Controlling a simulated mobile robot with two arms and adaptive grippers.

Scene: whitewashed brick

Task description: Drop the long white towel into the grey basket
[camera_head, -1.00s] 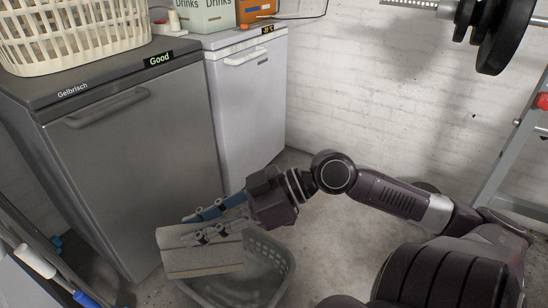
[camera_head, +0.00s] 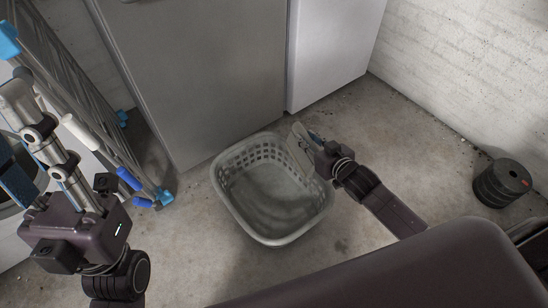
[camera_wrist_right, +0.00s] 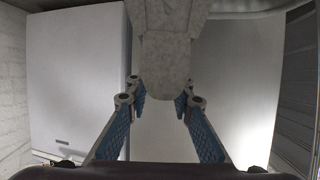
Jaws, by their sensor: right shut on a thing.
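The grey basket (camera_head: 275,239) stands on the concrete floor in the middle of the head view, and its visible inside looks empty. My right gripper (camera_head: 308,138) is beside the basket's back right rim, shut on the long white towel (camera_head: 299,152). The towel shows there as a narrow pale strip by the rim. In the right wrist view the towel (camera_wrist_right: 165,55) extends out from between the fingertips (camera_wrist_right: 160,95). I cannot tell how far it reaches over the basket. My left gripper (camera_head: 12,130) is at the left edge, open and empty, its fingers spread.
A dark grey appliance (camera_head: 200,80) and a white one (camera_head: 330,50) stand behind the basket. A folded rack (camera_head: 85,95) with blue feet leans at the left. Black weight plates (camera_head: 502,183) stand at the right by the wall. Floor around the basket is clear.

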